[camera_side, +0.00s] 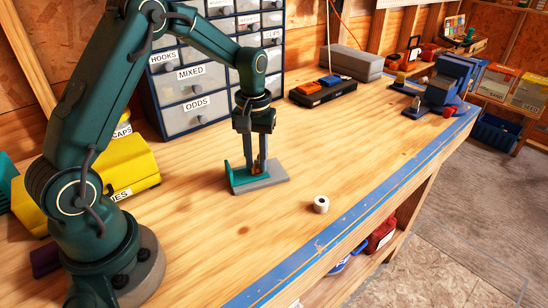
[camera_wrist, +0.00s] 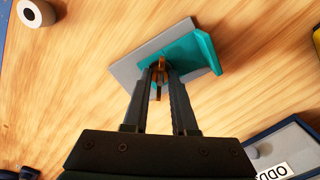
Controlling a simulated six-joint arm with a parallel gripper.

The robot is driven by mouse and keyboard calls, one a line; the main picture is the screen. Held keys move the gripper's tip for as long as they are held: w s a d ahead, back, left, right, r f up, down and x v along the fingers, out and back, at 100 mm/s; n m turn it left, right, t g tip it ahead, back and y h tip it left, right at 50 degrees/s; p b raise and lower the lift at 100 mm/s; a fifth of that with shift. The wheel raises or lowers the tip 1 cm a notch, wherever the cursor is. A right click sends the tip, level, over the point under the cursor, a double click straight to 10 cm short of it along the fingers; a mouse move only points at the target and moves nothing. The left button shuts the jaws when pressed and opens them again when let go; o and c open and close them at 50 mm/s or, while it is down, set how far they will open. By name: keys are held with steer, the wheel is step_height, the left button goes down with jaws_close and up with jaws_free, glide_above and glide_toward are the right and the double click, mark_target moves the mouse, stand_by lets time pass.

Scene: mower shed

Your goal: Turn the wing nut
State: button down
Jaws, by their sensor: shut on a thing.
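The wing nut (camera_wrist: 161,64) is a small brass-coloured piece between my fingertips. It sits over a teal bracket (camera_wrist: 203,51) with an upright flange, which lies on a grey plate (camera_wrist: 126,71) on the bench. In the side view the teal bracket (camera_side: 237,178) and the grey plate (camera_side: 272,182) are below my gripper (camera_side: 259,168), which points straight down. In the wrist view my gripper (camera_wrist: 160,74) is shut on the wing nut, with one finger on each side of it. The fingers hide part of the nut, and any stud under it is hidden.
A labelled drawer cabinet (camera_side: 190,100) is behind. A vise (camera_side: 445,85) is at the far right. Bare bench surrounds the plate.

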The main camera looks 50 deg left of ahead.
steer(key=c, duration=0.7)
jaws_free()
steer(key=shift+r, duration=2.6)
